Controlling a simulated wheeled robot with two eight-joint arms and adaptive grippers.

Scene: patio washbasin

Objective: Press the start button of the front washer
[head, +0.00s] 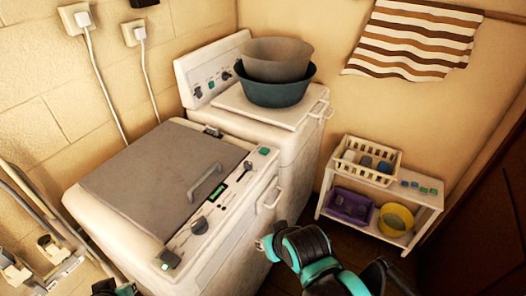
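The front washer (205,248) is the nearer white machine, with a shut grey lid (150,175) and a handle. Its sloping control strip carries a green-lit display (219,192), a dark knob (200,225), a green button (264,150) at the far end and a dark green square button (170,259) at the near end. Labels are too small to read. My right gripper (266,246) is at the end of the black and teal arm, apart from the washer's front in the picture; its fingers are unclear. Only a small black and teal part of my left arm shows at the bottom edge.
A second white machine (275,112) stands behind, with a brown basin (277,60) stacked in a teal basin (275,90) on top. A low white shelf (425,197) at right holds a basket (367,160) and tubs. Brooms or mops lean at far left.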

